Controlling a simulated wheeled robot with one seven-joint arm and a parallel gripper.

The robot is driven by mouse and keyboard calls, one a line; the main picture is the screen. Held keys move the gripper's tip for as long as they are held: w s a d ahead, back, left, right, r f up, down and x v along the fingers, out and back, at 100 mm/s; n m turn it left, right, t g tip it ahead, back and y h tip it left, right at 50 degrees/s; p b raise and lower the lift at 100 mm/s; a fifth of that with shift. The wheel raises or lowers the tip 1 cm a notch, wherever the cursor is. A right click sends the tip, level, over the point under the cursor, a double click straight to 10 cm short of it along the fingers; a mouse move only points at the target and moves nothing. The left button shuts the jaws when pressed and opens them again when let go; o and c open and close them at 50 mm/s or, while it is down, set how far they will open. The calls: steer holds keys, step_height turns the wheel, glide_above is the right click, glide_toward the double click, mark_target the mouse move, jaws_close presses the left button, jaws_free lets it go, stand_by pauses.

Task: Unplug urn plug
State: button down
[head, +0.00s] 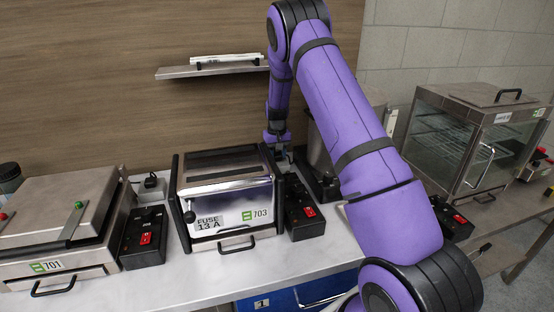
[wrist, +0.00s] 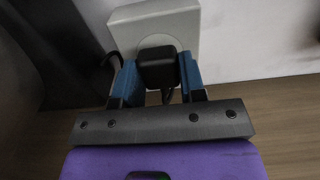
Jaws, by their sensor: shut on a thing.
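A black plug (wrist: 157,68) is at the round face of a pale grey wall socket (wrist: 150,22) in the wrist view. Its cord hangs below it, partly hidden. My gripper (wrist: 159,80) has a blue finger on each side of the plug and is shut on it. I cannot tell whether the plug's pins are fully in the socket. In the head view my gripper (head: 281,150) is low against the back wall, behind the 703 appliance, and the plug is hidden there. A metal vessel (head: 318,150), perhaps the urn, stands partly hidden behind my arm.
The 703 appliance (head: 228,200) and the 701 appliance (head: 70,215) stand on the white counter (head: 190,280), with black switch boxes beside them. A shelf (head: 213,71) juts from the wall left of my arm. A glass-sided cabinet (head: 480,140) stands at right.

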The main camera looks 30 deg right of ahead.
mark_target(277, 154)
steer(key=shift+r, duration=2.6)
steer(key=shift+s, duration=0.1)
steer(key=shift+s+a+r, duration=0.25)
steer(key=shift+s+r, duration=0.05)
steer(key=shift+s, duration=0.45)
steer(key=shift+s+a+r, duration=0.2)
steer(key=shift+s+r, duration=0.15)
steer(key=shift+s, duration=0.45)
steer(key=shift+s+a+r, duration=0.25)
steer(key=shift+s+r, duration=0.05)
steer(key=shift+s, duration=0.45)
